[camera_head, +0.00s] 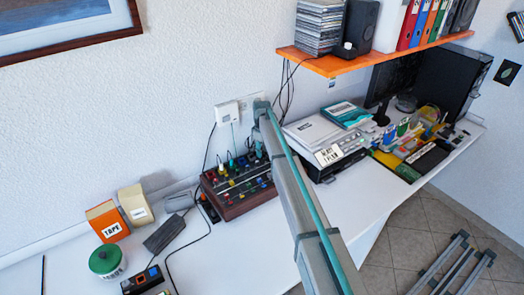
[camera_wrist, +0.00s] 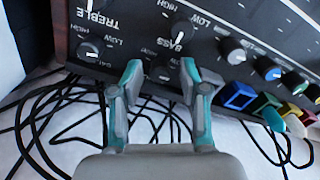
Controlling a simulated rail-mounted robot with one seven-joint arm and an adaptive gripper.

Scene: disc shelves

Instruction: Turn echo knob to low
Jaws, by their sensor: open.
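The mixer (camera_head: 240,187), a dark box with wood-coloured sides and coloured knobs, sits on the white desk against the wall. In the wrist view its black panel (camera_wrist: 135,20) carries TREBLE, BASS, LOW and HIGH labels. Black knobs with white pointers show near BASS (camera_wrist: 180,33) and at the left (camera_wrist: 90,50). I cannot read an ECHO label, so I cannot tell which knob is echo. My gripper (camera_wrist: 162,72) is open over the panel's near edge, with a dark, partly hidden knob between its fingertips. Contact cannot be told. My arm partly covers the mixer in the head view.
Grey, blue and white knobs (camera_wrist: 232,50) and coloured buttons (camera_wrist: 238,95) lie right of my gripper. Black cables (camera_wrist: 50,115) lie beside the mixer. A printer (camera_head: 325,140) stands to the right, under an orange shelf (camera_head: 335,66). Boxes (camera_head: 107,220) stand to the left.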

